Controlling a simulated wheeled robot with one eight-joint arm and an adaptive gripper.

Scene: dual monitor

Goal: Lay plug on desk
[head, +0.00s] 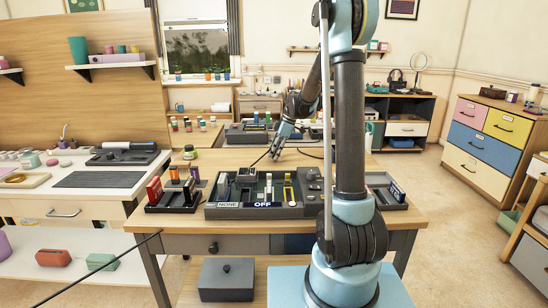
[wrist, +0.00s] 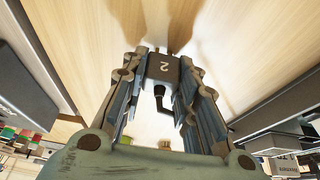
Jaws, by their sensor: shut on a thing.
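In the wrist view, a dark plug (wrist: 164,68) marked "2" sits between the two fingers of my gripper (wrist: 163,76). My gripper is shut on it, and its black cable end (wrist: 160,100) points back toward the palm. In the head view my gripper (head: 276,152) points down over the rear part of the wooden desk (head: 143,221). The plug is too small to make out there. A thin black cable (head: 259,158) runs beside the gripper. Pale wood shows past the plug in the wrist view; whether the plug touches it I cannot tell.
A small jar (head: 190,153) stands at the back left. Some bare wood shows behind the panel.

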